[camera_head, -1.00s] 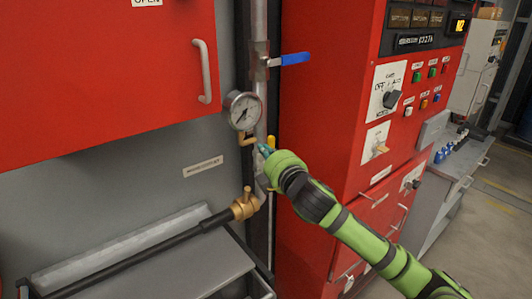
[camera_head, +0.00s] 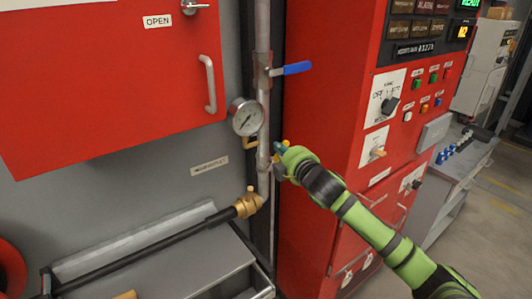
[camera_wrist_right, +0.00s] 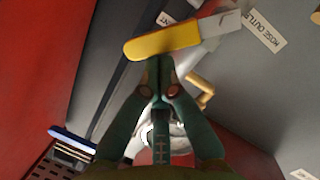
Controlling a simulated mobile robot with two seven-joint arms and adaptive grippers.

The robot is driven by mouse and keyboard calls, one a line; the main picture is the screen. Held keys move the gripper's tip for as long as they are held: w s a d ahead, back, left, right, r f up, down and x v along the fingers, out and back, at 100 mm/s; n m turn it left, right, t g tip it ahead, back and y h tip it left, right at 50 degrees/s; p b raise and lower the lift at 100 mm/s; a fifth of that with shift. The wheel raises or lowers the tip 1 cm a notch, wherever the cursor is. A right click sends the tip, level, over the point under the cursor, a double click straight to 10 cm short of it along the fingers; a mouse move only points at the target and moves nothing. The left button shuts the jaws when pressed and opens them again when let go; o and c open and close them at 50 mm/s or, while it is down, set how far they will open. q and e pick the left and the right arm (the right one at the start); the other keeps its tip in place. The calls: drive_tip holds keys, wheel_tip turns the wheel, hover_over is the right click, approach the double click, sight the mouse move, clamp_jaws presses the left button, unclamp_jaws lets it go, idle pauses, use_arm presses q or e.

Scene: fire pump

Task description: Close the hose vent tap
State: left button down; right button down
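The vent tap's yellow lever handle (camera_wrist_right: 165,42) lies across the top of the right wrist view, with its bare metal end to the right, beside a partly covered label ending in "NT". In the wrist view my right gripper's (camera_wrist_right: 159,63) dark green fingertips are together, at the lever's lower edge. They seem to touch it but do not enclose it. My left gripper is in neither view.
A pressure gauge (camera_head: 246,117) and a blue-handled valve (camera_head: 291,69) sit above on the pipe. A brass hose coupling (camera_head: 247,203) is below. A red control panel (camera_head: 320,120) stands close on the right, and a red cabinet (camera_head: 110,80) is at left.

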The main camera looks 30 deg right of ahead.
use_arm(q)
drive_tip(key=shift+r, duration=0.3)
use_arm(e)
drive_tip(key=shift+w+d+f, duration=0.1)
drive_tip(key=shift+d+f, duration=0.55)
drive_tip(key=shift+d, duration=0.3)
drive_tip(key=shift+d+f, duration=0.65)
drive_tip(key=shift+d, duration=0.3)
drive_tip(key=shift+d+f, duration=0.25)
drive_tip(key=shift+f, duration=0.1)
